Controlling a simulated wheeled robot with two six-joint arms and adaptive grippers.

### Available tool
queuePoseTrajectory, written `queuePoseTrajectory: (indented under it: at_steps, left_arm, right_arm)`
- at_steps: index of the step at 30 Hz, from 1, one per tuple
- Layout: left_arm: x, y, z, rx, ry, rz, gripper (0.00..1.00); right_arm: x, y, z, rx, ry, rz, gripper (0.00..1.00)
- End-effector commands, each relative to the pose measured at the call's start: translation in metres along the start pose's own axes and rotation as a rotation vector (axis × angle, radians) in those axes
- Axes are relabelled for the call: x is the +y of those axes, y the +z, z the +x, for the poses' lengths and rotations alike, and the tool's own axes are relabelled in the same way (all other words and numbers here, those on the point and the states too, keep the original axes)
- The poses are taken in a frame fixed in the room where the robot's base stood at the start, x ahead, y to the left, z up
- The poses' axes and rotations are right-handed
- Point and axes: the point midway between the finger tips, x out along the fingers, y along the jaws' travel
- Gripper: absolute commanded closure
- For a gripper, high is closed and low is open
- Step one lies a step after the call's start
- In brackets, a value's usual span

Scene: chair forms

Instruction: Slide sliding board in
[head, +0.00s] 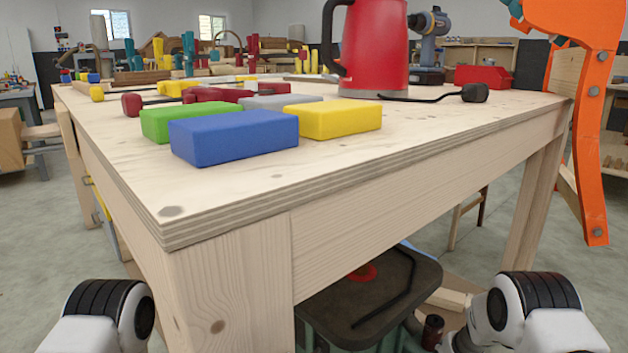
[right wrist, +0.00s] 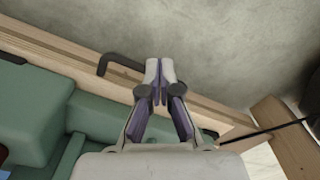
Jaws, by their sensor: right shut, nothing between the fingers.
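In the right wrist view, a long light wooden board (right wrist: 62,46) runs slantwise across the picture, with a dark bent handle (right wrist: 118,59) on it. I take this for the sliding board but cannot be sure. My right gripper (right wrist: 160,75) is shut and empty. Its fingertips lie over the board in the picture, just right of the handle; I cannot tell whether they touch anything. In the head view only parts of my arms show at the bottom, and my left gripper is out of view. No sliding board stands out clearly there.
A wooden workbench (head: 330,190) fills the middle, with a blue block (head: 233,137), a yellow block (head: 333,119) and a red kettle (head: 375,45). A dark-topped stool (head: 400,300) stands under it. An orange frame (head: 592,130) is at right. Green boxes (right wrist: 95,120) lie beside the board.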

Motion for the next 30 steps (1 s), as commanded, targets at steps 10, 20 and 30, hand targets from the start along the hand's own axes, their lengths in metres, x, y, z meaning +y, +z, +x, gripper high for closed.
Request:
queuePoseTrajectory:
  at_steps: [10,20,30]
  left_arm:
    - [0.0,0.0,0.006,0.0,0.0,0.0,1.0]
    - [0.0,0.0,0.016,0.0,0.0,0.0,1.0]
    - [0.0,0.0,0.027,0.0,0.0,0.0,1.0]
  right_arm:
    - [0.0,0.0,0.009,0.0,-0.001,0.0,1.0]
    - [0.0,0.0,0.025,0.0,0.0,0.0,1.0]
    - [0.0,0.0,0.041,0.0,0.0,0.0,1.0]
